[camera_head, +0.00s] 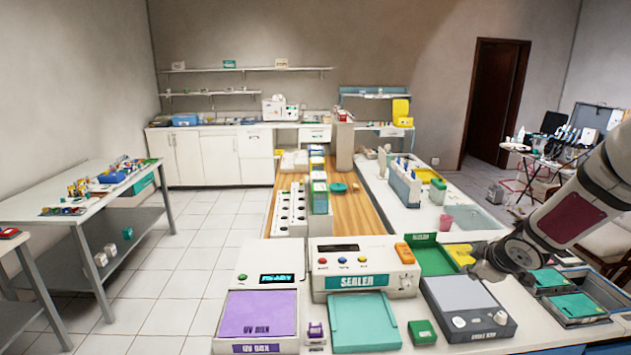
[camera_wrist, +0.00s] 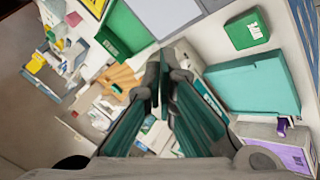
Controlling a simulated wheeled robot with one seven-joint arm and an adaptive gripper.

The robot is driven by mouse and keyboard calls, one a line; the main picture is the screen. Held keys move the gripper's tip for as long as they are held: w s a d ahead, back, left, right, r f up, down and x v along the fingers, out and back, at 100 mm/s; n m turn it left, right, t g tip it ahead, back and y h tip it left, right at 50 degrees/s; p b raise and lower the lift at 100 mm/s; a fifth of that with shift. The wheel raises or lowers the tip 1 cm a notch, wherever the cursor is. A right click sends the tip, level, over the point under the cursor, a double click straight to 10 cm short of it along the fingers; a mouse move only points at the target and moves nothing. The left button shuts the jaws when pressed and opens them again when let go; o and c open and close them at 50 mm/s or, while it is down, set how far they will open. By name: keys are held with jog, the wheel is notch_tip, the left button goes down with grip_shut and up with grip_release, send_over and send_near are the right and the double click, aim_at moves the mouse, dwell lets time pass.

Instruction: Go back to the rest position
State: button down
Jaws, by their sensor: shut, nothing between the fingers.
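My arm reaches in from the right edge in the head view. My gripper (camera_head: 487,270) is at its end, above the counter near the grey scale-like device (camera_head: 468,300) and the green tray (camera_head: 430,258). In the wrist view the two fingers of my gripper (camera_wrist: 162,85) come together at their tips, with nothing between them. The head view shows little of the fingers.
The white sealer (camera_head: 365,268) with its teal pad (camera_head: 363,322), the purple-topped UV box (camera_head: 258,314) and a small green box (camera_head: 422,332) stand on the counter. Teal-lidded trays (camera_head: 577,305) lie at the right. Open floor (camera_head: 195,270) is at the left.

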jog(key=s+a+r+m+g+h, duration=0.1)
jog(key=s+a+r+m+h, duration=0.2)
jog(key=s+r, duration=0.4)
jog(key=s+a+r+m, duration=0.2)
jog(key=s+a+r, duration=0.25)
jog(key=r, duration=0.45)
jog(key=s+a+r+m+y, duration=0.1)
jog(key=s+a, duration=0.3)
jog(key=s, duration=0.3)
jog(key=s+a+r+m+g+y, duration=0.1)
jog(key=s+a, duration=0.3)
jog(key=s, duration=0.4)
jog(key=s+a+r+m+y, duration=0.1)
jog(key=s+a+m, duration=0.2)
jog(key=s+a, duration=0.2)
jog(key=s, duration=0.2)
jog(key=shift+s+r+g+y, duration=0.3)
